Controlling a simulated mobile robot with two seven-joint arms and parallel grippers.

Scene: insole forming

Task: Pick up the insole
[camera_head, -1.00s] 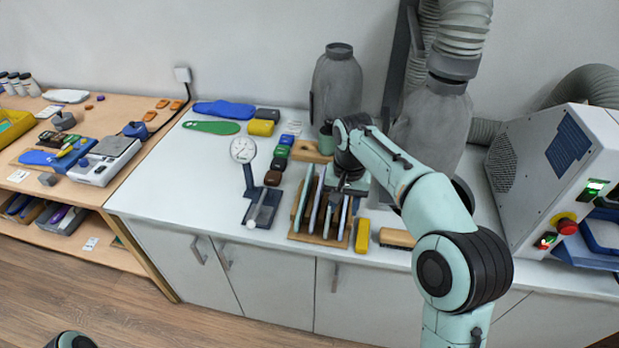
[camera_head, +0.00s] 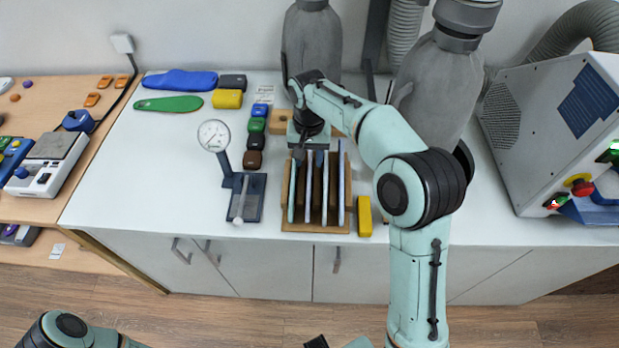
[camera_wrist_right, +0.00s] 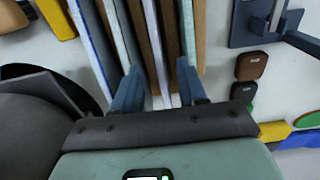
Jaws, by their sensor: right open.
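Several thin insoles stand on edge in a slotted wooden rack (camera_head: 315,228) on the white counter; one pale insole (camera_head: 341,195) is at its right end. Which insole is meant cannot be told. My right gripper (camera_head: 308,158) is over the rack's back end, pointing down. In the right wrist view, my right gripper (camera_wrist_right: 160,82) is open, its two blue-grey fingers spread across upright pale and brown edges in the rack (camera_wrist_right: 208,30). Whether the fingers touch anything is unclear. A blue insole (camera_head: 180,80) and a green insole (camera_head: 168,104) lie flat at the back left.
A yellow block (camera_head: 364,215) is close on the rack's right. A machine (camera_head: 555,130) is at the right.

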